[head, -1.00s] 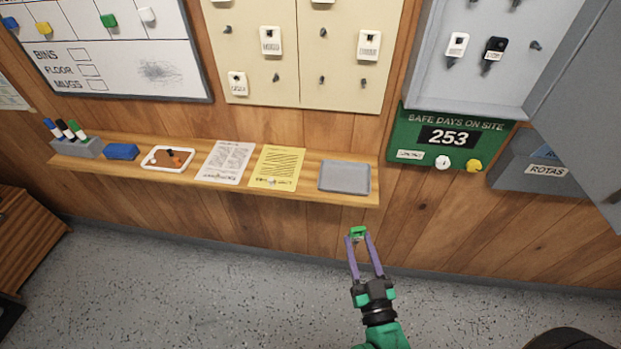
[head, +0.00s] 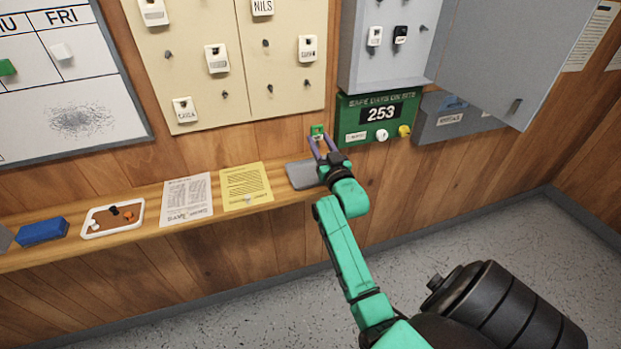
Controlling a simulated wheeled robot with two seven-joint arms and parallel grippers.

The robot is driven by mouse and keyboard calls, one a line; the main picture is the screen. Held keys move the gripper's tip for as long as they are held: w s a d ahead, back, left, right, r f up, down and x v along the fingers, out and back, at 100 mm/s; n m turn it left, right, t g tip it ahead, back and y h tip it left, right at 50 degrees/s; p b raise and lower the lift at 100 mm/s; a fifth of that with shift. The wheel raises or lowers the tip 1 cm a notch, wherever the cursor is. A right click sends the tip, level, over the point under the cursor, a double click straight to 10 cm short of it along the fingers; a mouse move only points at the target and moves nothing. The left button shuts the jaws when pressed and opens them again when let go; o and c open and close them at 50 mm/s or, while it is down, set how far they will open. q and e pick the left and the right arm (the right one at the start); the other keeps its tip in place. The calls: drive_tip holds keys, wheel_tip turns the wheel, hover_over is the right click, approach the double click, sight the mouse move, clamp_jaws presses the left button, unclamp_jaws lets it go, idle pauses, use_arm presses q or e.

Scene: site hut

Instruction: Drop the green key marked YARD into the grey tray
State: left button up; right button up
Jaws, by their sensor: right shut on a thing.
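My right gripper (head: 319,144) is shut on the green key (head: 317,130), which shows as a small green tag between its fingertips. Any marking on the key is too small to read. The grey tray (head: 300,174) lies at the right end of the wooden shelf. In the picture the gripper and key show just above and to the right of the tray, and my wrist covers part of its right side. How high the key is over the tray I cannot tell. My left gripper is not in view.
On the shelf (head: 146,232) lie a yellow sheet (head: 245,186), a white printed sheet (head: 186,199), a small white-rimmed tray (head: 112,217) and a blue block (head: 43,230). A green sign (head: 355,131) and an open grey cabinet door (head: 516,55) are on the wall at right.

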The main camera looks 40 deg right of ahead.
wheel_tip(320, 180, down, 6)
drive_tip(key=b, duration=0.5)
drive_tip(key=shift+f+b, duration=0.1)
drive_tip(key=shift+b, duration=0.3)
drive_tip(key=o, duration=1.2)
drive_tip(key=shift+s, duration=0.15)
drive_tip(key=b+v, duration=0.2)
drive_tip(key=v, duration=1.2)
drive_tip(key=shift+s+a, duration=0.15)
